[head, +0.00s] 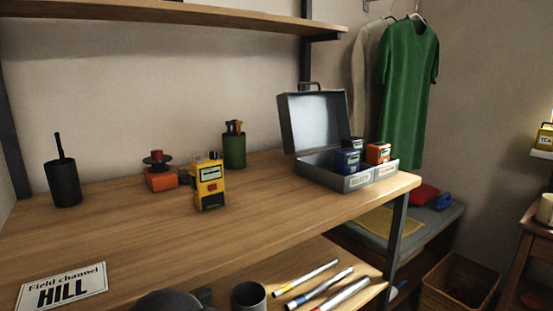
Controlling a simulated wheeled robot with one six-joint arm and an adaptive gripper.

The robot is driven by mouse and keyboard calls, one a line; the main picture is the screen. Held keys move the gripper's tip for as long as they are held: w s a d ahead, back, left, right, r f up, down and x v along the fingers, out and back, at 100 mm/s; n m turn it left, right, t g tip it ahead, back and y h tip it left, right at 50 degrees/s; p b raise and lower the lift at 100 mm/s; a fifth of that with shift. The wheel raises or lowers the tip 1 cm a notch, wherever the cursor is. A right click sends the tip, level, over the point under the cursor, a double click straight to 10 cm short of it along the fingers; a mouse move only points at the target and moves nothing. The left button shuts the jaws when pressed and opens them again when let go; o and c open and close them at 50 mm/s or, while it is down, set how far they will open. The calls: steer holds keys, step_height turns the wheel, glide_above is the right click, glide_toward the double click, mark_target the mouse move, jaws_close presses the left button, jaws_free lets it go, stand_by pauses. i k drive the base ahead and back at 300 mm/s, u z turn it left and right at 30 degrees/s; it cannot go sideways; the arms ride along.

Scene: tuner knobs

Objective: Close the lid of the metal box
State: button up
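The grey metal box (328,176) stands near the right end of the wooden table. Its lid (314,121) stands open, tilted up at the back, with a handle on its top edge. Inside the box are a blue device (347,162), an orange device (378,153) and a dark device behind them, partly hidden. Two pale labels are on the box's front. My gripper cannot be made out; a dark rounded shape at the bottom edge may be part of my arm, well away from the box.
A yellow radio (210,186), an orange device with a red knob (161,178), a green cup (234,151) and a black pot (63,184) stand left of the box. A shelf (170,14) hangs above. The table's front middle is clear.

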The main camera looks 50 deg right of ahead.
mark_target(310, 120)
steer(key=u, duration=0.1)
steer(key=k, duration=0.9)
steer(key=z, duration=1.7)
steer(key=i, duration=0.5)
steer(key=u, duration=1.2)
steer(key=k, duration=1.05)
steer(key=z, duration=1.35)
steer(key=i, duration=0.5)
steer(key=u, duration=0.05)
